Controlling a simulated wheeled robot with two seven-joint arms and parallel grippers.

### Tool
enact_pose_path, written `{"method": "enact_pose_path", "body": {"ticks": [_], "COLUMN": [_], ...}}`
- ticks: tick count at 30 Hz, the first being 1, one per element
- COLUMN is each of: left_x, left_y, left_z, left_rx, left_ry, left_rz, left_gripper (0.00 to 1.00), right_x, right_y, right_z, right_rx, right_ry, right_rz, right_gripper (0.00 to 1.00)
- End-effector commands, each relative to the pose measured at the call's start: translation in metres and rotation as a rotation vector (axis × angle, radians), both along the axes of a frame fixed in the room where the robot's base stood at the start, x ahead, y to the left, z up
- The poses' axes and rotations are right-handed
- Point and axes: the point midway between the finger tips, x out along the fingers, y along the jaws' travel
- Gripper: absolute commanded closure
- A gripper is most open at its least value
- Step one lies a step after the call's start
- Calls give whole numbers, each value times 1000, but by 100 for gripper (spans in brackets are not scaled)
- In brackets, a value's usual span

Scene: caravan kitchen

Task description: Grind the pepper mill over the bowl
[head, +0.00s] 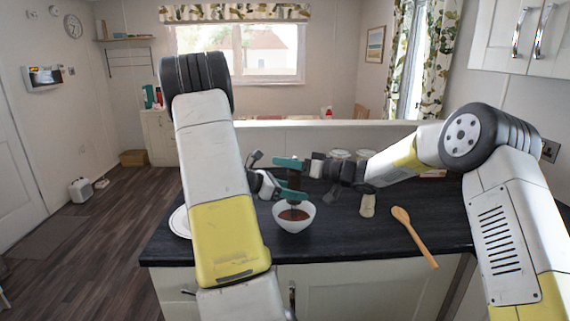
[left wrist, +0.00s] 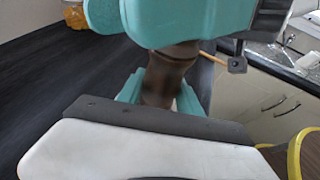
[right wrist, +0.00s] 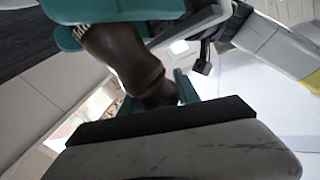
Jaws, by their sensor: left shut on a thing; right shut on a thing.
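The dark brown pepper mill (head: 293,180) is upright above the white bowl (head: 280,217), which holds something reddish-brown. My left gripper (head: 291,194) is shut on the lower part of the mill, just over the bowl. My right gripper (head: 289,163) is shut on its upper part, coming in from the right. The mill's brown body also shows between teal fingers in the left wrist view (left wrist: 163,80) and in the right wrist view (right wrist: 130,60). The fingers hide much of the mill. I cannot tell whether its lower end touches the bowl's contents.
A wooden spoon (head: 414,236) lies on the dark counter (head: 350,240) at right. A small pale shaker (head: 367,205) stands right of the bowl. A white plate (head: 180,222) is partly hidden behind my left arm. Pale-lidded jars (head: 340,154) stand at the back.

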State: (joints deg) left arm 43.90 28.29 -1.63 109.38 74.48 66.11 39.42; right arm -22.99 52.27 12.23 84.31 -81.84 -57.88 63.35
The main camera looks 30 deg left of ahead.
Motion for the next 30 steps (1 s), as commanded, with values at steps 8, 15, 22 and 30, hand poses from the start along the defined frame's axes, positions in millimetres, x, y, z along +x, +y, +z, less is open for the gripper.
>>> {"method": "enact_pose_path", "body": {"ticks": [8,15,22,30], "left_x": [-1,-1,-1,-1], "left_y": [-1,-1,-2,-2], "left_z": [-1,-1,-1,-1], "left_rx": [-1,-1,-1,-1], "left_ry": [1,1,2,1], "left_rz": [-4,-5,-5,-5], "left_gripper": [97,97,97,97], "right_x": [6,11,15,21], "right_y": [-1,-2,-4,-9], "right_z": [1,1,1,1], "right_rx": [0,-1,-1,0], "right_ry": [1,1,-3,-5], "right_rz": [-225,-446,-661,-914], "right_gripper": [100,100,100,100]}}
